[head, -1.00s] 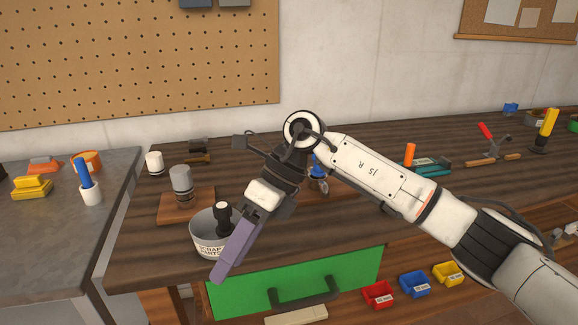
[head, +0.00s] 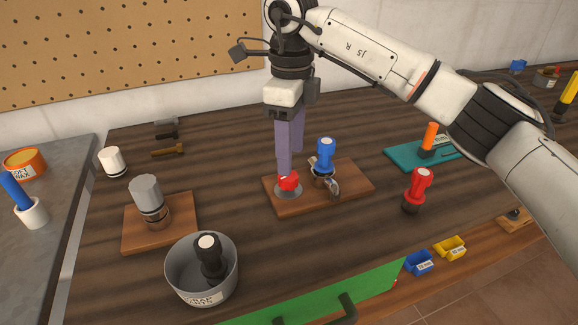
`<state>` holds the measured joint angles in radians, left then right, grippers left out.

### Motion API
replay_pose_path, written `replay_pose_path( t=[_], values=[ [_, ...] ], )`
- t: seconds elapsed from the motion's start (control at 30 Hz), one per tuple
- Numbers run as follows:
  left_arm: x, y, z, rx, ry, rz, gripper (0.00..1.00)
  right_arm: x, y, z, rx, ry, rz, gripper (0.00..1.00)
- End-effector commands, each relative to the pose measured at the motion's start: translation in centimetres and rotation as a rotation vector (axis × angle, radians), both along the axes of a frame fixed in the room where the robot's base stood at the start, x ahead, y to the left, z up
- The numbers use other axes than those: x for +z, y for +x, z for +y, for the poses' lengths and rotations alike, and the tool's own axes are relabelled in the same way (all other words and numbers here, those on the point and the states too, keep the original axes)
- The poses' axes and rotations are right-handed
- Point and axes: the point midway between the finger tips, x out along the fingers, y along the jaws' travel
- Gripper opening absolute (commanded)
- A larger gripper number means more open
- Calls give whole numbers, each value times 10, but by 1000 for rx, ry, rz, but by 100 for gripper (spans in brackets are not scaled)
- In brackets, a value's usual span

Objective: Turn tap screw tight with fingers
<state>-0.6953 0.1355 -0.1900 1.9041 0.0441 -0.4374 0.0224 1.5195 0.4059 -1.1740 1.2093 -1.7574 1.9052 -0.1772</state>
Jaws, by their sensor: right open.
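A wooden board (head: 350,186) lies in the middle of the bench. On its left part sits a small red piece (head: 289,181) on a round grey base; I cannot tell for sure whether this is the tap screw. Beside it stands a blue-topped fitting (head: 325,152) with metal parts. My right gripper (head: 288,166) points down over the red piece, its purple fingers apart. The nearer fingertip is right at the red piece and partly hides it; I cannot tell whether they touch. My left gripper is not in view.
A scrap parts tin (head: 187,282) holding a black-handled piece (head: 210,255) stands at front left. A grey-capped cylinder (head: 147,196) is on another board. A red-handled tool (head: 417,190) stands to the right, in front of a teal holder (head: 405,157). A green panel (head: 375,290) is at the front edge.

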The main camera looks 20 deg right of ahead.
Motion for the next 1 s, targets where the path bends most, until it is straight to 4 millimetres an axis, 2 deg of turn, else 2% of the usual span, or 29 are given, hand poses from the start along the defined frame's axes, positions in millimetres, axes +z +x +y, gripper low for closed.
replay_pose_path(
  t=[0.1, 0.3, 0.43, 0.7, 0.93, 1.0],
  values=[
    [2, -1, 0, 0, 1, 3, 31, -23, -1, 0, 1, 0, 4, 51],
    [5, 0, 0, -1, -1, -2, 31, -48, -1, 0, 2, 0, 2, 51],
    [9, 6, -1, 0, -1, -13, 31, -56, 0, 0, 1, 1, 0, 51],
    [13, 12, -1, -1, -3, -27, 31, -57, 0, 1, 1, 1, 0, 51],
    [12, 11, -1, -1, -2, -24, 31, -57, 0, 1, 1, 2, 0, 12],
    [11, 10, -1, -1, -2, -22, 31, -57, 0, 1, 1, 2, 0, 10]
  ],
)
